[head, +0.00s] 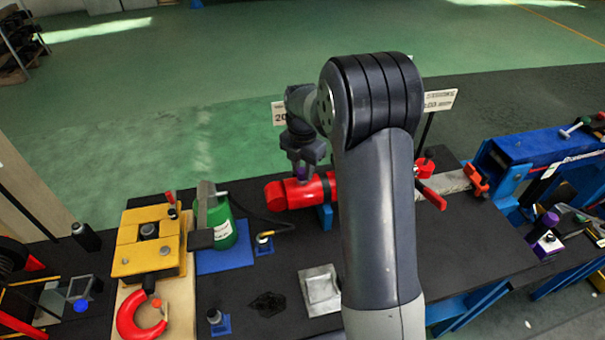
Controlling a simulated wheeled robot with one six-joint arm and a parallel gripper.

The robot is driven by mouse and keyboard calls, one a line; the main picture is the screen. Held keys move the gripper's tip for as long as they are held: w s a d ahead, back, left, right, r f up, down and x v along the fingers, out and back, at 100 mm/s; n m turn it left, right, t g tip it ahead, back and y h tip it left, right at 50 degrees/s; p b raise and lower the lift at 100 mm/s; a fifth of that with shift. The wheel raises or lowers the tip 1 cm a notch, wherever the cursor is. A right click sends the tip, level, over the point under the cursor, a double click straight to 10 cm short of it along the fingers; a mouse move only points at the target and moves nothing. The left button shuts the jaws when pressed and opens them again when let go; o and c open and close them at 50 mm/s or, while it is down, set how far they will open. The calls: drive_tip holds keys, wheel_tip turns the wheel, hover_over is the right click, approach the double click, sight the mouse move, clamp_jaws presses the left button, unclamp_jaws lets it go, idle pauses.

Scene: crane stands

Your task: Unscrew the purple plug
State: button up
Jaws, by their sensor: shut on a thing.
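The purple plug (302,174) shows as a small purple patch on top of a red cylinder (288,192) that lies on its side on the dark bench. My gripper (304,168) points down from above and is shut on the plug, whose upper part the jaws hide. My arm hides the middle of the red cylinder's surroundings. Whether the plug still sits fully in the cylinder is too small to tell.
A green canister (219,222) and a yellow block fixture (147,245) stand left of the cylinder. A pale square dish (320,290) lies in front. A red-handled valve (430,193) stands right of my arm. Another purple-topped item (547,222) is at the far right.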

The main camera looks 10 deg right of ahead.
drive_tip(key=shift+r, duration=0.1)
drive_tip(key=n, duration=0.5)
drive_tip(key=o, duration=1.1)
drive_tip(key=shift+c, duration=0.6)
